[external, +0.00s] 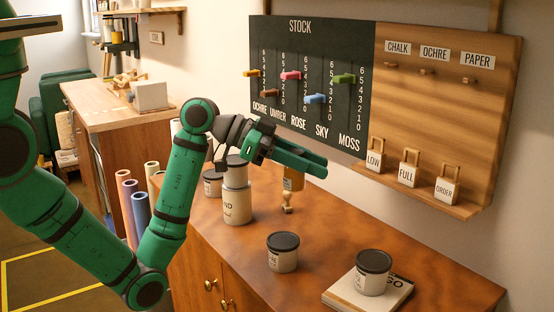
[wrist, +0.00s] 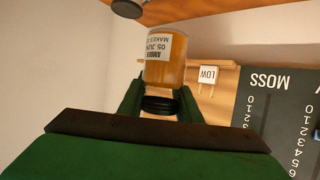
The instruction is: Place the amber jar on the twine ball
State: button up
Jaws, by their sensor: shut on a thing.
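The amber jar (wrist: 165,70) has a white label, and its black lid (wrist: 160,105) sits between the fingers of my gripper (wrist: 158,100) in the wrist view. In the external view my gripper (external: 297,162) is shut on the amber jar (external: 293,181) and holds it above the wooden cabinet top. No other thing in view is clearly a twine ball.
A dark-lidded tin (external: 282,258) stands in front, and another tin (external: 372,280) stands on a book (external: 338,291). Stacked cans (external: 237,206) stand left of the jar. The stock board (external: 310,80) and a shelf with small tagged blocks (external: 409,176) are on the wall behind.

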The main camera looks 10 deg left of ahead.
notch_tip(320, 180, up, 6)
jog(key=w+a+n+t+y, duration=0.3)
jog(key=w+a+n+t, duration=0.45)
jog(key=w+a, duration=1.15)
jog(key=w+a+n+t+y, duration=0.25)
jog(key=w+a, duration=0.25)
jog(key=a, duration=0.8)
jog(key=w+a+n+t+y, duration=0.2)
jog(key=w+a+n+y, duration=0.2)
jog(key=a, duration=0.8)
jog(key=w+f, duration=1.4)
jog(key=f, duration=0.4)
jog(key=shift+a+f, duration=0.2)
jog(key=shift+f, duration=0.15)
